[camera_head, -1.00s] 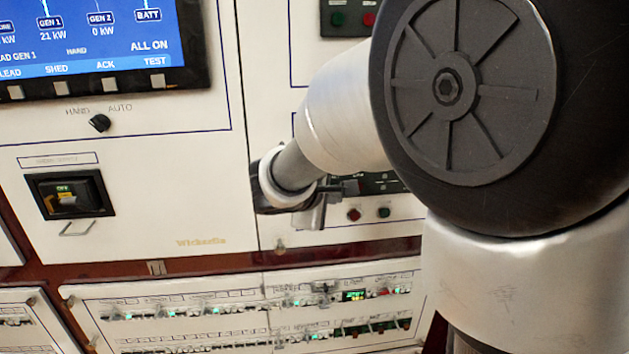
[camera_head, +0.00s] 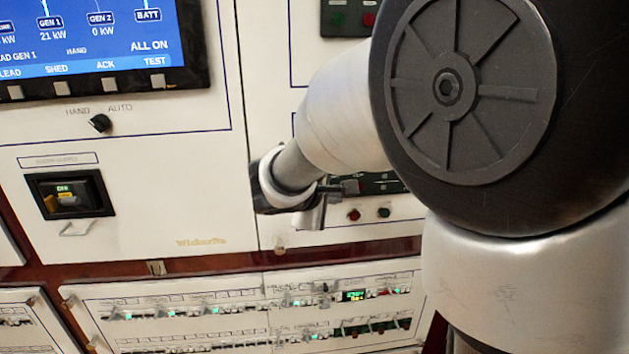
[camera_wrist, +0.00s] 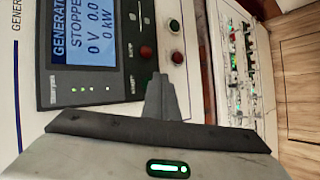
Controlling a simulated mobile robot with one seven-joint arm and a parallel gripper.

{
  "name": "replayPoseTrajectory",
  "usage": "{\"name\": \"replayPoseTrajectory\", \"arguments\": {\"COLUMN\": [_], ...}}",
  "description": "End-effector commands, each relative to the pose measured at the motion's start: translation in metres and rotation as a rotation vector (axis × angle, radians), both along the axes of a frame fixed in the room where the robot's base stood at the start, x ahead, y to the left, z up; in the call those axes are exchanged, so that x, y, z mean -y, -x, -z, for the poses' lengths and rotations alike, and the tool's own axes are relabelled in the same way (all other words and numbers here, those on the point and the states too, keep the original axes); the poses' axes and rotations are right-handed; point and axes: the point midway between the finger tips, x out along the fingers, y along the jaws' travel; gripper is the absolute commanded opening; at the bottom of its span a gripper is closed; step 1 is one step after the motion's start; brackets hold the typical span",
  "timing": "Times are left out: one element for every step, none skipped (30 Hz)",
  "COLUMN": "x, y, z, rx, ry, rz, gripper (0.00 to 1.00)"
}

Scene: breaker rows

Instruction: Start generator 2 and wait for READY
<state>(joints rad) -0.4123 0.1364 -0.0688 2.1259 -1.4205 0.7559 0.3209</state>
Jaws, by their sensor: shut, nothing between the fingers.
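The same red button (camera_head: 353,214) and green button (camera_head: 384,212) show in the head view, below the partly hidden controller. My gripper (camera_wrist: 158,80) is shut and empty. In the wrist view its tips show just below the red button; I cannot tell whether they touch the panel. In the head view my arm hides much of this area.
A large screen (camera_head: 85,40) at upper left shows GEN 1 at 21 kW and GEN 2 at 0 kW. Below it are a HAND/AUTO selector (camera_head: 99,123) and a breaker (camera_head: 68,194). Rows of breakers (camera_head: 240,310) with green lights run along the bottom.

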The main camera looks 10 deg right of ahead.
Motion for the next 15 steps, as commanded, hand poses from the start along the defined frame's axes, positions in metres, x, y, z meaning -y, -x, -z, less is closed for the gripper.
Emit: {"name": "replayPoseTrajectory", "arguments": {"x": [0.0, 0.0, 0.0, 0.0, 0.0, 0.0, 0.0, 0.0001, 0.0001, 0.0001, 0.0002, 0.0002, 0.0002, 0.0002, 0.0001], "y": [0.0, 0.0, 0.0, 0.0, 0.0, -0.0002, -0.0005, -0.0011, -0.0022, -0.0032, -0.0043, -0.0058, -0.0068, -0.0076, -0.0083], "z": [0.0, 0.0, 0.0, 0.0, 0.0, 0.0001, 0.0003, 0.0005, 0.0006, 0.0008, 0.0008, 0.0009, 0.0011, 0.0011, 0.001], "rx": [0.0, 0.0, 0.0, 0.0, 0.0, 0.0, 0.0, 0.0, 0.0, 0.001, 0.001, 0.001, 0.0, 0.0, 0.0], "ry": [0.0, 0.0, 0.0, 0.0, 0.0, 0.0, 0.0, 0.0, 0.0, 0.001, 0.001, 0.001, 0.0, -0.001, -0.001], "rz": [0.0, 0.0, 0.0, 0.0, 0.0, 0.0, 0.0, 0.0, 0.0, 0.0, 0.0, 0.0, 0.0, 0.001, 0.001], "gripper": [0.0, 0.0, 0.0, 0.0, 0.0, 0.0, 0.0, 0.0, 0.0, 0.0, 0.0, 0.0, 0.0, 0.0, 0.0]}}
